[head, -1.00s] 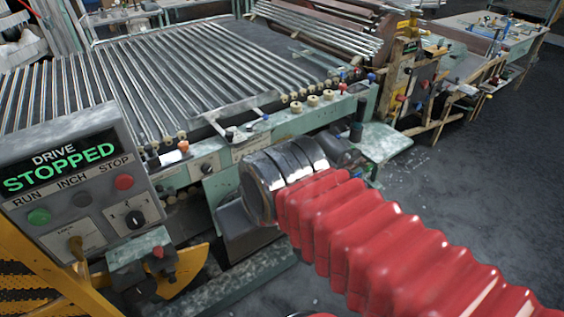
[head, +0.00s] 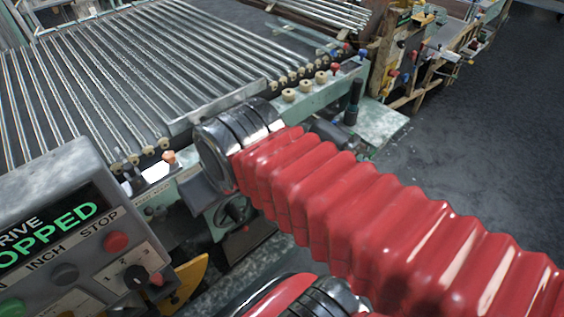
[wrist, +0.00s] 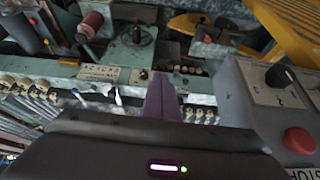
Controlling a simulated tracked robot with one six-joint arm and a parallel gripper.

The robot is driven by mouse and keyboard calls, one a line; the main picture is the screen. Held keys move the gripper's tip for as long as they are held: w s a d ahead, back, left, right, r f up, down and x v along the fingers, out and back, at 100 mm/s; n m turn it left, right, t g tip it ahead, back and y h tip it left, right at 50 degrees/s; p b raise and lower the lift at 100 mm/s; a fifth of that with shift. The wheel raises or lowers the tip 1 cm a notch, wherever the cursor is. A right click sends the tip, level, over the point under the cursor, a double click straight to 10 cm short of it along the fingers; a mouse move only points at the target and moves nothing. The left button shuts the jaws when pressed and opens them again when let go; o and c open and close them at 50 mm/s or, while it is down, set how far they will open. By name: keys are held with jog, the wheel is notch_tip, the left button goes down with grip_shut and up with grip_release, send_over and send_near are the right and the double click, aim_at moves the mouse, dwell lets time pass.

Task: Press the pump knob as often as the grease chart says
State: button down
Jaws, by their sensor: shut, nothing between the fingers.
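In the wrist view my gripper (wrist: 161,102) shows as a dark purple, shut pair of fingers with nothing between them. It points at the green machine side and looks apart from it, though the depth is hard to judge. In the head view the fingers are hidden behind my arm. I cannot tell for sure which part is the pump knob; an orange-red knob (head: 168,157) stands on the machine's edge, and a black upright post (head: 353,102) stands farther right. I cannot make out a grease chart; a small white label (wrist: 98,72) on the machine side is unreadable.
A grey control box (head: 70,235) stands at the lower left with a red stop button (head: 116,242) and a black rotary switch (head: 136,276). In the wrist view this box (wrist: 240,100) is close on the right. Floor at right is clear.

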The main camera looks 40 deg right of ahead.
jog(key=shift+w, duration=0.15)
jog(key=w+d+f+t+h, duration=0.1)
jog(key=w+d+f+h, duration=0.15)
jog(key=w+d, duration=0.45)
jog(key=w+d+f+t+h, duration=0.1)
jog(key=w+d+f, duration=0.15)
jog(key=d, duration=0.85)
jog(key=w+d+f+t+h, duration=0.1)
jog(key=w+d+f+h, duration=0.2)
jog(key=d, duration=0.6)
jog(key=d+f+n+t+y, duration=0.15)
jog(key=d+f+y, duration=0.25)
jog(key=d+f, duration=0.4)
jog(key=s+a+f+m+t+y, duration=0.1)
jog(key=s+a+f+t+y, duration=0.2)
jog(key=s+f+t, duration=0.2)
jog(key=s+f, duration=0.1)
jog(key=s, duration=0.2)
jog(key=shift+s+a+f, duration=0.15)
jog(key=shift+s+f, duration=0.05)
jog(key=shift+w, duration=0.15)
